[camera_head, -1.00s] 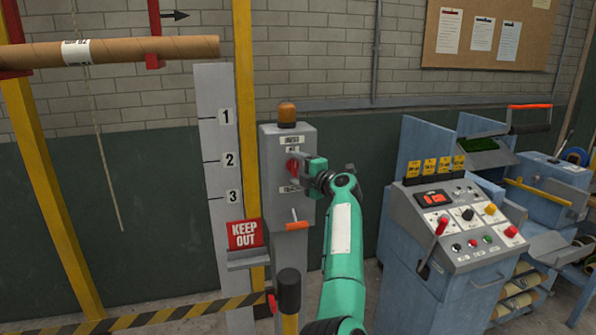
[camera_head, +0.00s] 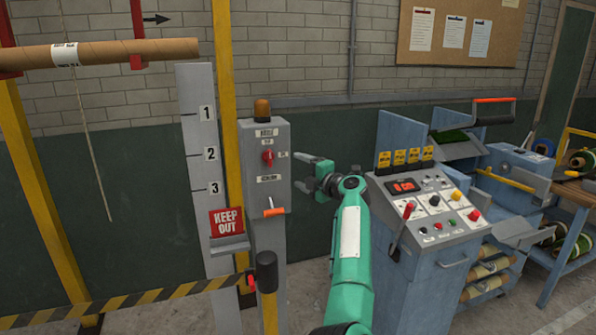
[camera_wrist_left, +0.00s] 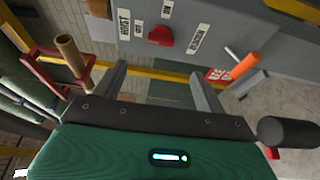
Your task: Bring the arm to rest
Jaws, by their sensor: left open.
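My left gripper (camera_head: 301,174) is open and empty. It is at the end of my green arm, just right of the grey isolator box (camera_head: 246,190), with a gap between them in the head view. The box's red rotary switch (camera_head: 268,156) is uncovered, with labels around it. In the left wrist view the two grey fingers (camera_wrist_left: 160,85) stand apart with nothing between them. The red switch (camera_wrist_left: 160,37) is in front of them there, on the labelled box face. My right gripper is not in view.
An orange-handled lever (camera_head: 274,212) sticks out low on the box, and an amber lamp (camera_head: 262,108) tops it. A blue control console (camera_head: 412,255) with knobs stands right of my arm. A striped barrier (camera_head: 150,298) and KEEP OUT sign (camera_head: 227,221) are at left.

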